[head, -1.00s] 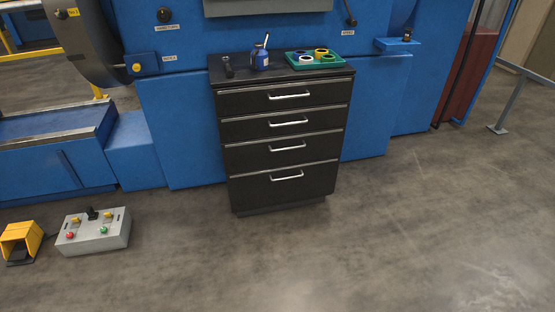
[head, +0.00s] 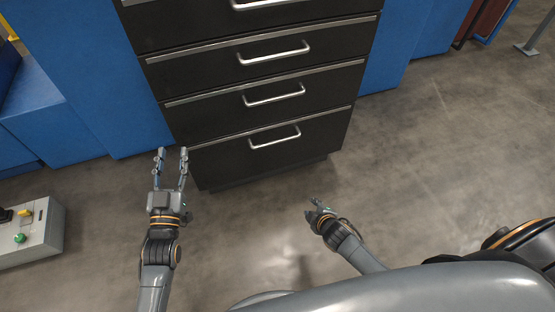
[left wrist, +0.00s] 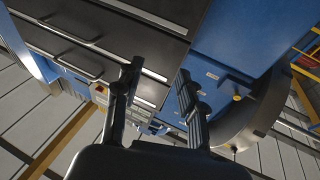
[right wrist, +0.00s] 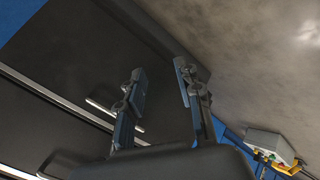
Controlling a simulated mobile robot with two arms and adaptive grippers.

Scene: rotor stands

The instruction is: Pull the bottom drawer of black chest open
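The black chest (head: 160,48) stands upright against the blue machine, its visible drawers shut. Its bottom drawer (head: 325,142) is the tallest front in the head view, with a silver bar handle (head: 275,137). My left gripper (head: 172,152) is open and empty in front of the chest's lower left edge, left of that handle. Its spread fingers also show in the left wrist view (left wrist: 158,70). My right gripper (head: 315,205) is empty, low in front of the chest and below the handle. The right wrist view shows its fingers apart (right wrist: 160,70), with a bar handle (right wrist: 110,112) partly hidden behind one finger.
A grey control box (head: 40,240) with buttons sits on the floor at the left. The blue machine (head: 85,60) flanks the chest. The concrete floor (head: 440,150) right of the chest is clear.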

